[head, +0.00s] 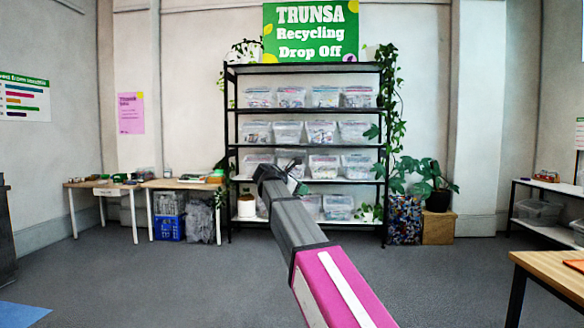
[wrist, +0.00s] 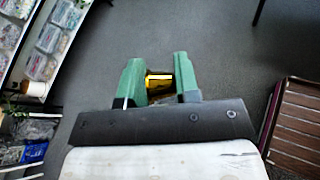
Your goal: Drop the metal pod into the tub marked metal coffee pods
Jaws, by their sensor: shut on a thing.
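My gripper (wrist: 158,78) has two green fingers shut on a small gold and dark metal pod (wrist: 159,84) in the wrist view. The pod sits between the fingertips, above the grey floor. In the head view my gripper (head: 296,181) is small and partly hidden by my arm, in front of the shelf's lower part; the pod cannot be made out there. Several clear tubs stand in rows on the black shelf rack (head: 305,110). Their labels are too small to read, so I cannot tell which tub is marked metal coffee pods.
A table (head: 185,184) with a blue crate (head: 170,228) below stands left of the rack. A potted plant (head: 438,200) stands right. A wooden table (head: 550,268) is at the near right. A brown slatted surface (wrist: 300,125) shows at the wrist view's right. Open floor lies between.

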